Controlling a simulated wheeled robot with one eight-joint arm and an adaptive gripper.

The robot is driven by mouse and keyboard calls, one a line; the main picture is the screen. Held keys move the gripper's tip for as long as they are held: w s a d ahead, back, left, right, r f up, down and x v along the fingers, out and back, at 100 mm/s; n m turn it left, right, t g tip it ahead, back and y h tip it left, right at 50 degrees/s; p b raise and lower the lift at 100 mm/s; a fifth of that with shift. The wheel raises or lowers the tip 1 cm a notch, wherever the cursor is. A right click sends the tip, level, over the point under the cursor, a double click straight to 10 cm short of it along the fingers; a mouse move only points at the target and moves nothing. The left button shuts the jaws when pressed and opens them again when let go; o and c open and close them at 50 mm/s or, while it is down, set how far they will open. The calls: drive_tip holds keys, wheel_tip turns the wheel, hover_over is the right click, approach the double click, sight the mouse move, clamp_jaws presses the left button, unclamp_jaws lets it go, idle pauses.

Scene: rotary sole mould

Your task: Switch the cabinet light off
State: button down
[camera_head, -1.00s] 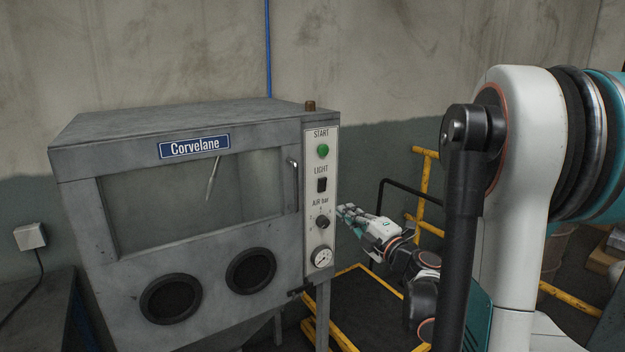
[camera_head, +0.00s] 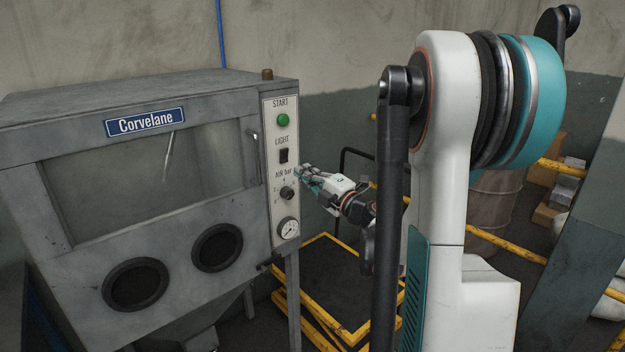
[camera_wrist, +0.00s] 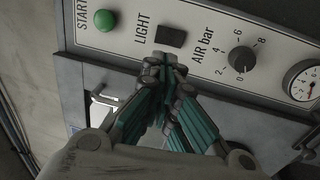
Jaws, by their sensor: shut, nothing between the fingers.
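The grey cabinet (camera_head: 75,100) has a white control panel (camera_head: 271,202) on its right front edge. The LIGHT switch (camera_head: 283,156) is a small black rocker, between the green START button (camera_head: 282,120) and the AIR bar knob (camera_head: 287,193). In the wrist view the light switch (camera_wrist: 171,36) shows just beyond my fingertips, its face uncovered. Which way the rocker is tipped cannot be told. My gripper (camera_head: 301,173) is shut and empty, close to the panel, slightly right of and below the switch. In the wrist view my gripper (camera_wrist: 165,66) points at the switch; I cannot tell whether they touch.
The pressure gauge (camera_head: 289,228) sits below the knob. A door handle (camera_head: 255,156) stands out left of the panel. A yellow-edged platform (camera_head: 345,318) and yellow rails are below and right of the cabinet.

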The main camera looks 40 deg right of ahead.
sight(278, 152)
drive_tip(key=w, duration=0.2)
drive_tip(key=w+b, duration=0.1)
drive_tip(key=w, duration=0.2)
drive_tip(key=w+r, duration=0.1)
drive_tip(key=w, duration=0.2)
drive_tip(key=shift+w+r+b, duration=0.1)
drive_tip(key=shift+w+b, duration=0.2)
drive_tip(key=shift+w, duration=0.1)
drive_tip(key=shift+w+r, duration=0.3)
drive_tip(key=shift+w, duration=0.05)
drive_tip(key=shift+s+f, duration=0.1)
